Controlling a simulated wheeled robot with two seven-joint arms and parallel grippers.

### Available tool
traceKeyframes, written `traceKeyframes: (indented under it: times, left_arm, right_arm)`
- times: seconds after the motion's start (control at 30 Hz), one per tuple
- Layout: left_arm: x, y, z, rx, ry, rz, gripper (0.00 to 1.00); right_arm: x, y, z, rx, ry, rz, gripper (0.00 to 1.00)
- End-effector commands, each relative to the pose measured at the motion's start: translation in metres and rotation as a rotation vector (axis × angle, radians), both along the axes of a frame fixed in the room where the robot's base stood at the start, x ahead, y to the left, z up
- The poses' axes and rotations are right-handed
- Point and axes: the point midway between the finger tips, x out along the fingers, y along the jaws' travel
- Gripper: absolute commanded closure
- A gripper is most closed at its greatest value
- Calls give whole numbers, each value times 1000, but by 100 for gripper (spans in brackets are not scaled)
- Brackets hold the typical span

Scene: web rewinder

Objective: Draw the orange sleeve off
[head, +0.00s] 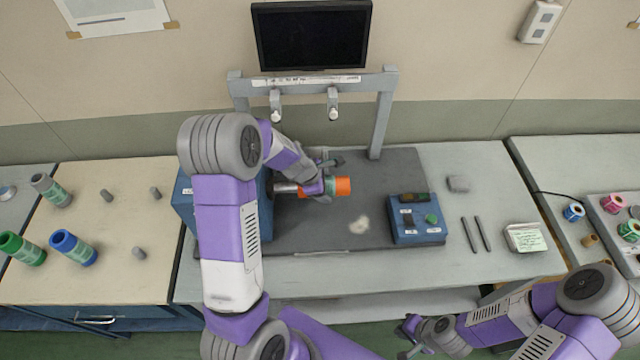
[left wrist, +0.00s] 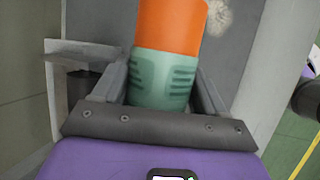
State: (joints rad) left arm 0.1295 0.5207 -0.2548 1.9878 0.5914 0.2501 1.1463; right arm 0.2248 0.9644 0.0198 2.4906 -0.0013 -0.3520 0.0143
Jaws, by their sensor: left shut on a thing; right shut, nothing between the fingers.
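The orange sleeve (head: 343,186) has a pale green band and lies level, in line with a short metal spindle (head: 284,188) on the blue machine housing. My left gripper (head: 323,184) is shut on the sleeve, one finger on each side. In the left wrist view the orange end (left wrist: 172,25) of the sleeve points away from my gripper, with its green band (left wrist: 162,78) between the fingers. Whether the spindle still reaches inside the sleeve is hidden by my gripper. My right gripper (head: 408,332) is shut and empty, low in front of the bench.
A grey frame (head: 385,115) with two hanging pegs stands behind the sleeve. A blue control box (head: 416,219) sits on the dark plate to the right. Green (head: 20,248) and blue (head: 72,247) sleeves lie on the left table. The plate's right rear is clear.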

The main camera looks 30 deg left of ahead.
Motion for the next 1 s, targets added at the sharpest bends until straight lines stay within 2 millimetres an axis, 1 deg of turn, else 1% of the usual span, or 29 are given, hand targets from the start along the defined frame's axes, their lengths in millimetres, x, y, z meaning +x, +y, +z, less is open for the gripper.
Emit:
traceKeyframes:
  times: [0.3,0.33,0.4,0.5,0.77,0.87,1.0]
  left_arm:
    - [1,-1,0,0,-1,0,76]
    - [1,-1,0,0,-1,0,23]
    - [0,-1,0,0,-1,0,13]
    - [0,-1,0,0,-1,0,0]
    - [-1,0,3,0,-1,0,0]
    - [-5,2,14,1,-1,-1,0]
    - [-14,6,37,1,-3,-1,0]
  right_arm:
    - [0,0,0,0,0,0,100]
    - [0,0,0,0,0,0,100]
    - [0,0,0,0,0,0,100]
    - [0,0,0,0,0,0,100]
    - [0,0,1,0,0,0,100]
    - [0,0,5,0,0,0,100]
    - [0,0,13,0,0,0,100]
